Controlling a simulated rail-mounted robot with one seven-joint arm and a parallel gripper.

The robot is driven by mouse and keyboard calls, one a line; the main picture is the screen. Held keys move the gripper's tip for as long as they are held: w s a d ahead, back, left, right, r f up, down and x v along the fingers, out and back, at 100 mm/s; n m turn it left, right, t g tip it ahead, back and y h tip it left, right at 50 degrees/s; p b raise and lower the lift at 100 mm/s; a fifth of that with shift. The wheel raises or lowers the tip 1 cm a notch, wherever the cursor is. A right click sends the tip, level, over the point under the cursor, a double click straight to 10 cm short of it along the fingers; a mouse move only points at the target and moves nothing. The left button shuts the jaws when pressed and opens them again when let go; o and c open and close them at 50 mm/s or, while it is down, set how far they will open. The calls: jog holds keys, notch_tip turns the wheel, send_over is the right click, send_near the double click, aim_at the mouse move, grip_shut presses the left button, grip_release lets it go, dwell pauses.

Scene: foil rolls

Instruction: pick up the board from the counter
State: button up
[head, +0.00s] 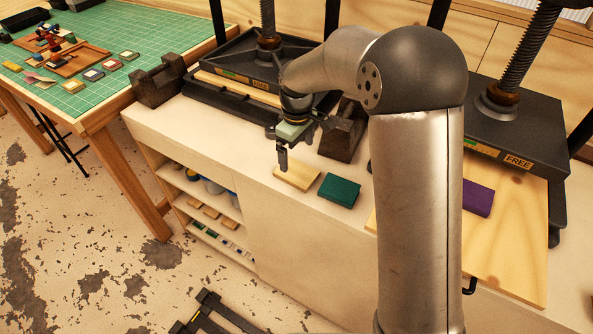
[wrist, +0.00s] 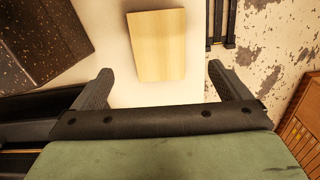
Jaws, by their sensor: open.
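The board (head: 297,178) is a pale wooden slab lying flat on the white counter (head: 225,140), near its front edge. In the wrist view the board (wrist: 157,45) shows at the top middle, between and beyond the two fingers. My gripper (head: 293,158) hangs above the counter just behind the board, pointing down. In the wrist view my gripper (wrist: 160,75) has its fingers spread wide with nothing between the tips. The board looks clear of both fingers. The exact height of the fingertips over it is hard to tell.
A dark green block (head: 339,190) lies right of the board. A dark metal block (head: 343,135) stands behind it. Black screw presses (head: 235,75) and (head: 515,130) stand along the counter. A purple block (head: 478,198) lies on a larger wooden sheet (head: 510,240) at right.

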aim_at(298, 172)
notch_tip(298, 172, down, 2)
jog(key=shift+d+f+p, duration=0.15)
jog(key=shift+f+p, duration=0.9)
jog(key=shift+f, duration=1.75)
jog(key=c, duration=1.1)
jog(key=shift+r, duration=0.1)
